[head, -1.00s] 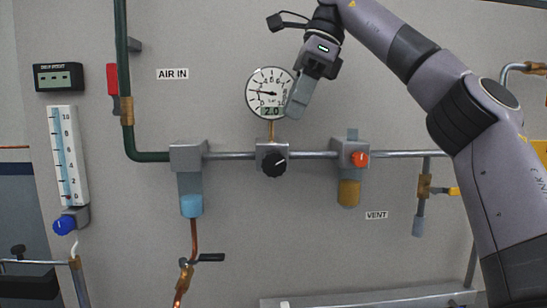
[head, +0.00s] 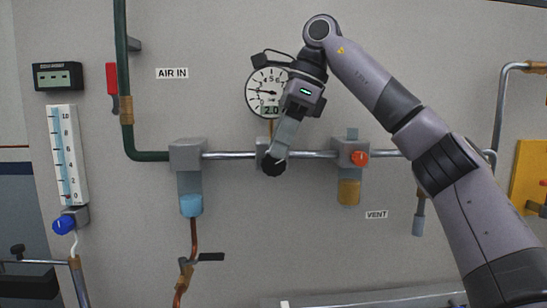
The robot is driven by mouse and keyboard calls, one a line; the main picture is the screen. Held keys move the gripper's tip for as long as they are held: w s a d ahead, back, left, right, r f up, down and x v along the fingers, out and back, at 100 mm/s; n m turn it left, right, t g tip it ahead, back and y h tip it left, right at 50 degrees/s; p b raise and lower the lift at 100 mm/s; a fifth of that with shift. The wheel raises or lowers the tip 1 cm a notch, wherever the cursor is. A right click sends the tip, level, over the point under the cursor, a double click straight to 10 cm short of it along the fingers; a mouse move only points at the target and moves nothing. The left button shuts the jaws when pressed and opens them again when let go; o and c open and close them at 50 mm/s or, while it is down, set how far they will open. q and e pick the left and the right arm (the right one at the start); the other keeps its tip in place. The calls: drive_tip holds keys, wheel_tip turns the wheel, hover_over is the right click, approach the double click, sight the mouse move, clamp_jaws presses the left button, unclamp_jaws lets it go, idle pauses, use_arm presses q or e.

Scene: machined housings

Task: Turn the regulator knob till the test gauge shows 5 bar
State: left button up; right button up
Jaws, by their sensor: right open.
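The test gauge (head: 264,92) is a round white dial on the wall. Its small display reads 2.0, and its needle points left. My right arm covers the dial's right side. The black regulator knob (head: 270,168) sits on the grey block below the gauge, on the horizontal pipe. My right gripper (head: 281,153) points down in front of the knob and hides its upper right part. It is open; whether its fingers touch the knob cannot be told. My left gripper is not in view.
A block with an orange-red knob (head: 359,157) and amber bowl (head: 348,192) stands to the right on the pipe. A block with a light blue bowl (head: 191,205) is on the left. A flowmeter (head: 67,155) with a blue knob (head: 64,224) hangs far left.

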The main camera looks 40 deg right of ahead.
sight(274, 175)
drive_tip(key=shift+x, duration=1.7)
drive_tip(key=shift+c, duration=0.3)
drive_tip(key=c, duration=0.6)
drive_tip(key=t+y+b, duration=0.2)
drive_tip(key=b, duration=0.1)
drive_tip(key=shift+s+d+f+y, duration=0.15)
drive_tip(key=shift+d+f+y, duration=0.05)
drive_tip(key=shift+f+y, duration=0.1)
drive_tip(key=shift+r+t+y+b, duration=0.1)
drive_tip(key=shift+t+y+b, duration=0.75)
drive_tip(key=shift+b, duration=0.35)
drive_tip(key=shift+s+d+r+t+y+b, duration=0.1)
drive_tip(key=shift+r+t+y+b, duration=0.05)
drive_tip(key=shift+t+y+b, duration=0.25)
